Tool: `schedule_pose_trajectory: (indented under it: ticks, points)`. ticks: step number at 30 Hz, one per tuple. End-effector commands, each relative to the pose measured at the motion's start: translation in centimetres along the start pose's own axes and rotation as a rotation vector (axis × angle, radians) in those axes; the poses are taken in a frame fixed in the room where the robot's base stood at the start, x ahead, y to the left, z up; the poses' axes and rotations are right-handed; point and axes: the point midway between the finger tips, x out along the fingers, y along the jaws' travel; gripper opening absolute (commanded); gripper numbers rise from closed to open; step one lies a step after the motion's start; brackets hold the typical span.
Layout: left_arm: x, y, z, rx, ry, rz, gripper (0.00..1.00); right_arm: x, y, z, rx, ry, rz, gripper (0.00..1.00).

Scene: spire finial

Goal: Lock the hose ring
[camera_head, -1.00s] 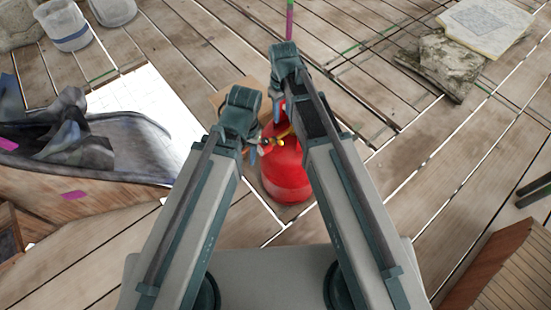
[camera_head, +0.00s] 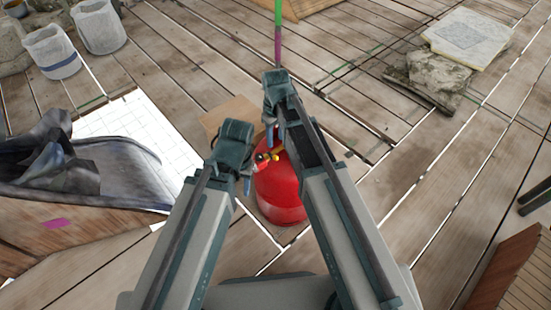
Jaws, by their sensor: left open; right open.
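A red gas cylinder (camera_head: 279,190) stands on the wooden deck between my two arms. A small brass-yellow fitting (camera_head: 274,155) with a dark round part (camera_head: 261,158) shows at its top; I cannot make out the hose ring itself. My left gripper (camera_head: 248,182) is open, just left of the fitting. My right gripper (camera_head: 273,128) is open, above and behind the fitting. Both grippers appear empty. The arms hide part of the cylinder's top and right side, and I cannot tell whether either gripper touches the fitting.
A cardboard piece (camera_head: 228,113) lies behind the cylinder. White gridded sheet (camera_head: 133,122) and a dark crumpled tarp (camera_head: 85,170) lie left. White buckets (camera_head: 98,27) stand back left. Stone slabs (camera_head: 468,38) lie back right. The deck at right is mostly clear.

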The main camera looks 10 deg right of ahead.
Motion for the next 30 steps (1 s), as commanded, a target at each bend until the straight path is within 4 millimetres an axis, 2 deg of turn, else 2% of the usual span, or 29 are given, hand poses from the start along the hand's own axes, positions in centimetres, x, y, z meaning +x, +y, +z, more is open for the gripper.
schedule_pose_trajectory:
  ticks: [1,15,21,30]
  points:
    - [1.5,0.1,-0.1,0.0,0.0,0.0,0.5,1.6,0.0,0.0,0.0,0.0,0.0,0.45]
    - [8.0,0.6,-0.5,0.003,0.001,-0.01,0.5,8.1,0.0,0.0,0.0,0.0,0.0,0.45]
    - [9.2,0.6,-0.6,0.004,0.001,-0.012,0.5,9.2,0.0,0.0,0.0,0.0,0.0,0.45]
    - [9.1,0.6,-0.6,0.004,0.001,-0.013,0.5,9.2,0.0,0.0,0.0,0.0,0.0,0.43]
